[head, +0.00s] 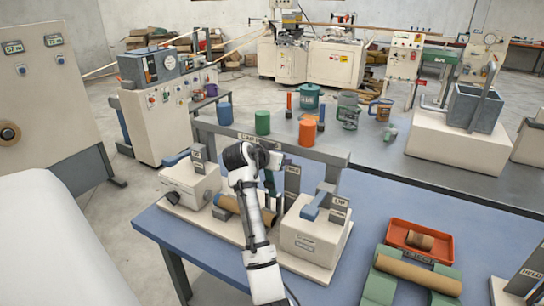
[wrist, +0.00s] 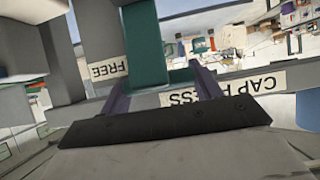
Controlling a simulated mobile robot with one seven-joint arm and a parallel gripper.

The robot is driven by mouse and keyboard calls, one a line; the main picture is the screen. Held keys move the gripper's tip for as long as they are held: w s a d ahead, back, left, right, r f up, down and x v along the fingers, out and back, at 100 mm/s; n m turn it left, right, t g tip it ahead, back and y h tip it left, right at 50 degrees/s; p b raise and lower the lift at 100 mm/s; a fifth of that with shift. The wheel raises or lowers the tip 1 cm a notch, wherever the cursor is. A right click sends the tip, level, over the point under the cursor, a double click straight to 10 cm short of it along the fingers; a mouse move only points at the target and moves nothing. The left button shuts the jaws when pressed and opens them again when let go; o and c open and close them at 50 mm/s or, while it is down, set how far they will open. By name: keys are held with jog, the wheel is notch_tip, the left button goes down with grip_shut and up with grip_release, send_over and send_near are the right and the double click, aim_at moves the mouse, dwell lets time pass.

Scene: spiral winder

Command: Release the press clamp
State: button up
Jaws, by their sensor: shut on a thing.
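The cap press is a pale bench unit with a grey crossbar (head: 300,152) marked CAP PRESS and a brown cardboard tube (head: 230,204) lying between two cream blocks. A teal clamp handle (head: 269,184) stands upright near its middle, partly hidden by my arm. My gripper (head: 270,162) is at the handle. In the wrist view, the teal handle (wrist: 147,45) lies between the two purple fingers of my gripper (wrist: 160,80), which is shut on it. A FREE label (wrist: 108,70) shows upside down beside the handle. The exact finger contact is hard to see.
The right cream block (head: 312,240) has a blue lever, and the left block (head: 190,183) has another. On the blue table (head: 340,275) stand an orange tray (head: 395,232) and a green cradle (head: 378,288) with a tube. Cans and mugs stand on the table behind the crossbar.

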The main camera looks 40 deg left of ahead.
jog(key=shift+w+f, duration=0.15)
jog(key=shift+f, duration=0.15)
jog(key=o, duration=1.4)
jog(key=shift+r, duration=0.1)
jog(key=b+v, duration=0.4)
jog(key=v, duration=0.9)
jog(key=shift+s+r, duration=0.25)
jog(key=shift+r, duration=0.2)
